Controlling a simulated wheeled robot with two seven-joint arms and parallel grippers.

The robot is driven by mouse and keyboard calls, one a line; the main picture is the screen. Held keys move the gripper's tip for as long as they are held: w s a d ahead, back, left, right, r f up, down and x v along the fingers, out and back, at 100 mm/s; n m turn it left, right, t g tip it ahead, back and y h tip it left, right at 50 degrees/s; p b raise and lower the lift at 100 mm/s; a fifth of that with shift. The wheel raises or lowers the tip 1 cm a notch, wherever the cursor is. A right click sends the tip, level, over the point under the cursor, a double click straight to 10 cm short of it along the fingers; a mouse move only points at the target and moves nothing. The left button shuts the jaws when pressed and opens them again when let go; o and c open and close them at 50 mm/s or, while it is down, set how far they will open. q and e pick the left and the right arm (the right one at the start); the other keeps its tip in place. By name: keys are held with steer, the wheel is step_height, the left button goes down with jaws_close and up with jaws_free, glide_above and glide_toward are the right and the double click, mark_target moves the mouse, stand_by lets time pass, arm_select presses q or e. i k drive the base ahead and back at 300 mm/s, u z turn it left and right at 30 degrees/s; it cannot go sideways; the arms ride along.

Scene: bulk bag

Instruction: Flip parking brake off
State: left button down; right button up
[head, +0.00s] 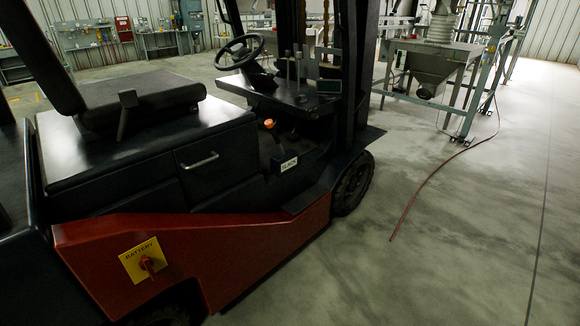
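A red and black forklift (245,245) fills the left and middle of the head view, seen from its side. An orange-topped lever (269,124) stands at the side of the driver's footwell, below the steering wheel (239,51). A small white label (289,164) sits below and right of it; its text is too small to read surely. The orange top looks like the parking brake, and I cannot tell which position it is in. Neither of my grippers is in view.
A yellow BATTERY plate with a red switch (147,261) is on the forklift's lower side. The seat (140,98) is at left, the dark mast (357,70) at centre. A metal hopper stand (440,75) and red hose (425,185) are beyond; the concrete floor at right is clear.

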mark_target(274, 134)
steer(key=z, duration=0.35)
steer(key=i, duration=0.55)
steer(key=z, duration=0.65)
steer(key=i, duration=1.55)
steer(key=u, duration=0.65)
